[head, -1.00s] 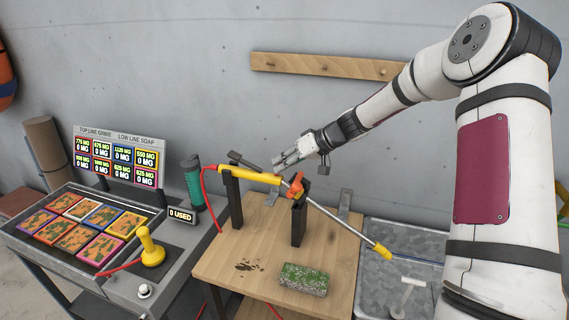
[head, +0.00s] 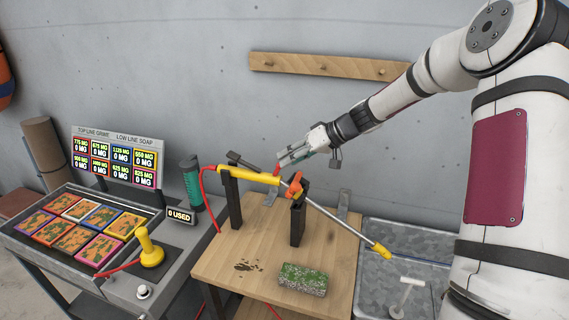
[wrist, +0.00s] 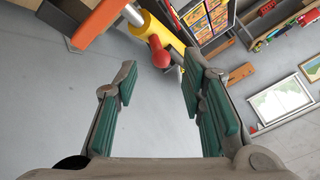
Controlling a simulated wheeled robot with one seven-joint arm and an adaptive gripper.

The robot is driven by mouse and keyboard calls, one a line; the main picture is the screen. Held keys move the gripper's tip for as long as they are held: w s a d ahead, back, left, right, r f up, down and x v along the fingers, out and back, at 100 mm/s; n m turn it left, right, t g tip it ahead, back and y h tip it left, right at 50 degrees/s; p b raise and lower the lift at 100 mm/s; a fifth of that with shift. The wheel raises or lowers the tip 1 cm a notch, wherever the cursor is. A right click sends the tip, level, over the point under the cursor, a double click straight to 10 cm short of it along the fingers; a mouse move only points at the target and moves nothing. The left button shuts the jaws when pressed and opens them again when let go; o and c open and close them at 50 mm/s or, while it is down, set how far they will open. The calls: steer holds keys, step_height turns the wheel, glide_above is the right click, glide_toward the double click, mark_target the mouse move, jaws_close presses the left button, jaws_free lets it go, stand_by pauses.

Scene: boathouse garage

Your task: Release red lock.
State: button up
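A pressure-washer-like lance lies across black posts on the wooden table, with a yellow handle (head: 248,174), a steel rod and a yellow tip. A red knob (wrist: 158,53) sticks out from the yellow body in the wrist view; a small red part (head: 277,169) also shows beside the handle in the head view. I take this knob as the red lock. An orange clamp (head: 294,186) sits on the right post. My gripper (wrist: 160,72) is open and empty, its green-padded fingers either side of the knob in the picture, apart from it. In the head view my gripper (head: 283,160) hovers just above and behind the lance.
A mossy block (head: 303,279) lies on the wooden table (head: 225,268). At left stand a console with coloured tiles, a yellow joystick (head: 150,247) and a green canister (head: 192,185). A metal basin (head: 370,285) is at right. A peg rail (head: 330,67) is on the wall.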

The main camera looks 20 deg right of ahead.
steer(key=v, duration=0.8)
steer(key=s+a+r+g+h+b, duration=0.1)
steer(key=s+a+r+h, duration=0.2)
steer(key=s+a, duration=0.3)
steer(key=s+a+r+g+h+b, duration=0.1)
steer(key=s+a+r+g+h, duration=0.15)
steer(key=s+a, duration=0.45)
steer(key=s+d+r+m+t+h+b, duration=0.1)
steer(key=s+d+m+t+h, duration=0.1)
steer(key=s, duration=1.6)
steer(key=shift+d+r+m+t, duration=0.15)
steer(key=shift+d+m+t, duration=0.1)
steer(key=shift+m+t, duration=0.2)
